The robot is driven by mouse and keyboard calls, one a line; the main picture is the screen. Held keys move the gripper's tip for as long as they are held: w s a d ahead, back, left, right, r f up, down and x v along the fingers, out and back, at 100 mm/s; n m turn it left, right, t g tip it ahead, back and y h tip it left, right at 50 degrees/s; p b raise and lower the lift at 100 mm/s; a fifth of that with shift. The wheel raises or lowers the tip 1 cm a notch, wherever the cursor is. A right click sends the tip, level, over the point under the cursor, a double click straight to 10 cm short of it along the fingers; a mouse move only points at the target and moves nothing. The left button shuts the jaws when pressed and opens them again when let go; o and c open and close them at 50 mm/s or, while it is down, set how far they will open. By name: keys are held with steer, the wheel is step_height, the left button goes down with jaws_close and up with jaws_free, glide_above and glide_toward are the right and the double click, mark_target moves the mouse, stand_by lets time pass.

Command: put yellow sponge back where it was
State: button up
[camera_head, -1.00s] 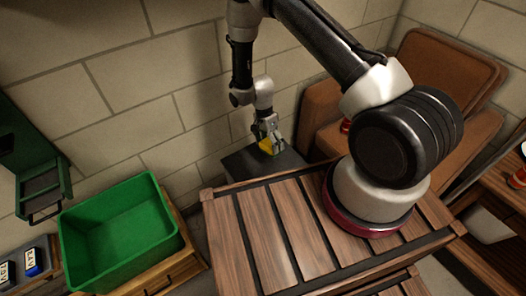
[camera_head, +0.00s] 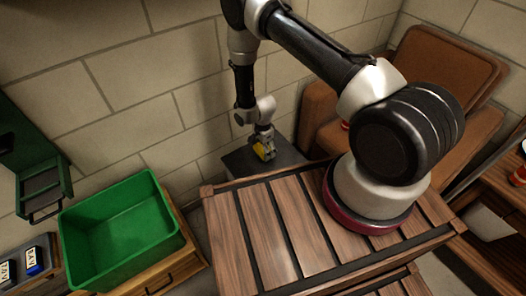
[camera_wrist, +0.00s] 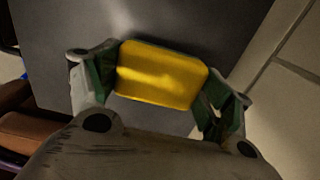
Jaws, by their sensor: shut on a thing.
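The yellow sponge (camera_wrist: 160,75) is held between the two fingers of my gripper (camera_wrist: 158,85) in the wrist view. The fingers have green pads and press on its two short sides. The dark surface (camera_wrist: 60,25) fills most of the background in the wrist view. I cannot tell whether the sponge touches it.
A green bin (camera_head: 75,222) stands at the left on a wooden cabinet. A slatted wooden crate (camera_head: 262,225) lies in front of the dark surface. A brown armchair (camera_head: 445,75) stands at the right. A brick wall (camera_head: 130,100) is close behind my gripper.

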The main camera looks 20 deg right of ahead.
steer(key=shift+f, duration=0.9)
steer(key=o, duration=0.9)
